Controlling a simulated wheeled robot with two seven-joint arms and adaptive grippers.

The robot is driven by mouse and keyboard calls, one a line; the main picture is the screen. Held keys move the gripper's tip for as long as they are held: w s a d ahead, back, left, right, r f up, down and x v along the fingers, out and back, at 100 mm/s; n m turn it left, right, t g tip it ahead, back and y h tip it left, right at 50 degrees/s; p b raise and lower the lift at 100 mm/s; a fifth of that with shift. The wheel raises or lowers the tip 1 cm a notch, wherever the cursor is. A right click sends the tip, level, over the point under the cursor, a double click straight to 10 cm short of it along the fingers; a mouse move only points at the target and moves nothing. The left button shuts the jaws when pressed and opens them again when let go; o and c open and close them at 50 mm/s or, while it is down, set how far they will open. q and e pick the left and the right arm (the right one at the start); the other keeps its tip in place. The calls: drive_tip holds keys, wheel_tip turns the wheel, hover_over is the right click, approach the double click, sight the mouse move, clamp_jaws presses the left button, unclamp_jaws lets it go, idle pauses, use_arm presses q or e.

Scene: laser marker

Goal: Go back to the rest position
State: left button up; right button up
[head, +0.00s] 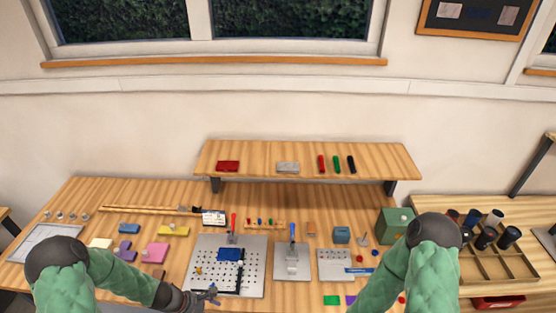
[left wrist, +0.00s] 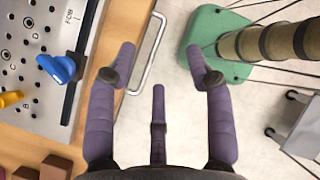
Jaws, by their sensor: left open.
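My left gripper (head: 207,297) comes in from the left in the head view, low in the picture by the front edge of the bench. In the left wrist view its purple fingers (left wrist: 163,55) are spread open with nothing between them. They hang over the bench's front edge and the floor, right of the perforated metal plate (left wrist: 25,110). That plate (head: 203,262) also shows in the head view, beside the gripper. My right arm shows at the lower right of the head view, but its gripper is out of frame.
The wooden bench (head: 180,212) holds a toggle press (head: 292,262), a green box (head: 396,222) and several coloured blocks. A raised shelf (head: 250,158) stands behind. A divided tray (head: 490,265) is at right. The wrist view shows a blue knob (left wrist: 58,68) and a metal handle (left wrist: 152,45).

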use_arm(q)
drive_tip(key=s+d+f+m+b, duration=0.4)
drive_tip(key=f+m+b, duration=0.2)
drive_tip(key=m, duration=0.2)
drive_tip(key=s+d+f+m+g+y+b, duration=0.1)
drive_tip(key=s+d+f+m+b, duration=0.3)
drive_tip(key=f+m+b, duration=0.2)
drive_tip(key=s+d+f+m+y+b, duration=0.1)
drive_tip(key=s+d+f+m+b, duration=0.3)
drive_tip(key=m, duration=0.7)
wheel_tip(320, 180, down, 4)
drive_tip(key=shift+s+d+f+b, duration=0.2)
drive_tip(key=shift+d+b, duration=0.1)
drive_tip(key=shift+b, duration=0.65)
use_arm(e)
wheel_tip(320, 180, down, 19)
drive_tip(key=shift+w, duration=0.15)
drive_tip(key=shift+o, duration=0.4)
drive_tip(key=shift+r, duration=0.1)
